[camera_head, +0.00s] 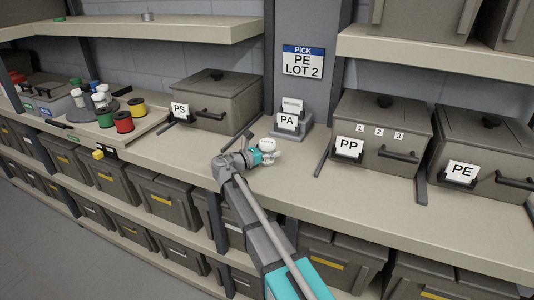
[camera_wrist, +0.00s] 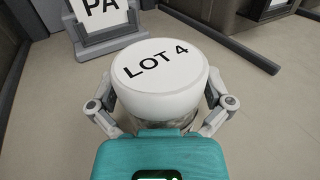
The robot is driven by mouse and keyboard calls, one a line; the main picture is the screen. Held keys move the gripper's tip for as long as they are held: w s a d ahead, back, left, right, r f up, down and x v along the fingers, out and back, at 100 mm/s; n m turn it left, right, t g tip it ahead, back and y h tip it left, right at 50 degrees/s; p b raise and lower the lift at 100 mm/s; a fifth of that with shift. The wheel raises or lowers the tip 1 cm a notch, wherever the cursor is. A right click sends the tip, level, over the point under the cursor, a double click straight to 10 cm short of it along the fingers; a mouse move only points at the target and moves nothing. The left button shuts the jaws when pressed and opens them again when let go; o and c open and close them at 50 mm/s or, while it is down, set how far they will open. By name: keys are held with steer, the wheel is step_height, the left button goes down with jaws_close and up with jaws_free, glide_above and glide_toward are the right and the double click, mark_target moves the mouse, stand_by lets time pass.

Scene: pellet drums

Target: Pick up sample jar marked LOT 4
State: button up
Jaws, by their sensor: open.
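The sample jar has a white lid marked LOT 4 (camera_wrist: 160,72) and fills the middle of the wrist view. Its clear body shows only a little below the lid. My gripper (camera_wrist: 160,88) is open, with one finger on each side of the jar. I cannot tell whether the fingers touch it. In the head view the jar's white lid (camera_head: 267,144) shows at the end of my gripper (camera_head: 267,154), on the bench in front of the PA card stand. The lot mark is not readable there.
The PA card stand (camera_head: 290,122) is just behind the jar. The PS bin (camera_head: 215,98) is to the left, the PP bin (camera_head: 380,130) and PE bin (camera_head: 485,150) to the right. A sign (camera_head: 303,61) on the post reads PICK PE LOT 2. Spools (camera_head: 123,122) stand far left.

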stand_by(0.3)
steer(key=c, duration=1)
steer(key=shift+c, duration=0.2)
steer(key=shift+r, duration=0.2)
steer(key=shift+r+p, duration=0.7)
steer(key=shift+p, duration=0.2)
steer(key=s+a+r+p, duration=0.1)
steer(key=s+r+p, duration=1)
steer(key=s, duration=0.3)
steer(key=shift+a, duration=0.25)
